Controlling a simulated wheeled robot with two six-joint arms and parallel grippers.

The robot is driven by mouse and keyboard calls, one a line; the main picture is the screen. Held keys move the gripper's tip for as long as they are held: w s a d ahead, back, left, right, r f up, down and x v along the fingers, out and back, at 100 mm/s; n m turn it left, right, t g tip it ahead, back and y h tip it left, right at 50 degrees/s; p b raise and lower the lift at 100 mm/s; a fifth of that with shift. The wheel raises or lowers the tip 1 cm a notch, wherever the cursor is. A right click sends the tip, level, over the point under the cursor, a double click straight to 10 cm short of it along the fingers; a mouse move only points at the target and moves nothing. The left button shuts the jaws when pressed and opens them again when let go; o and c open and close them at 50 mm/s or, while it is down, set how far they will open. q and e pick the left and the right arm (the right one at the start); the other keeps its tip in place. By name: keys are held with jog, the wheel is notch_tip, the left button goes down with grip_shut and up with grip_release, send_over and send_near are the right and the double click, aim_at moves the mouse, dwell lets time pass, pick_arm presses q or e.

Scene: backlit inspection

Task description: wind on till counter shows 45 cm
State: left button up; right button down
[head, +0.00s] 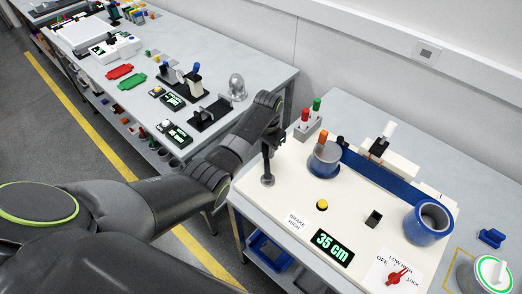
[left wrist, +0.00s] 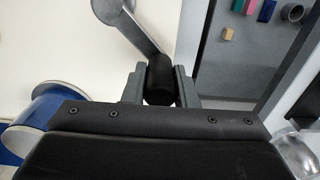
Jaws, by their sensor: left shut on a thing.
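The counter (head: 331,246) on the cream winding board (head: 262,208) reads 35 cm in green. My left gripper (head: 268,150) is at the board's left edge, shut on a black crank handle (left wrist: 159,84); the grey crank arm (left wrist: 138,28) runs up and left from it in the left wrist view. In the head view the gripper mostly hides the handle. A blue web (head: 372,178) runs between the left spool (head: 325,160) and the blue right roll (head: 428,222). A red brake knob (head: 393,278) sits on a dial marked OFF, LOW, HIGH, LOCK. My right gripper is out of view.
A "BRAKE HIGH" label (head: 297,221), a yellow button (head: 322,204) and a black block (head: 374,218) are on the board. Red and green markers (head: 311,112) stand behind the left spool. Another bench with devices stands at the back left. A round green-lit device (head: 490,272) is at the right.

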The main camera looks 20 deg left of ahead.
pick_arm(q)
jog(key=shift+s+d+f, duration=0.1)
jog(key=shift+s+f, duration=0.15)
jog(key=shift+s, duration=0.05)
jog(key=shift+w+d, duration=0.1)
jog(key=shift+d, duration=0.55)
jog(key=shift+w+d, duration=0.2)
jog(key=shift+d, duration=0.8)
jog(key=shift+r, duration=0.1)
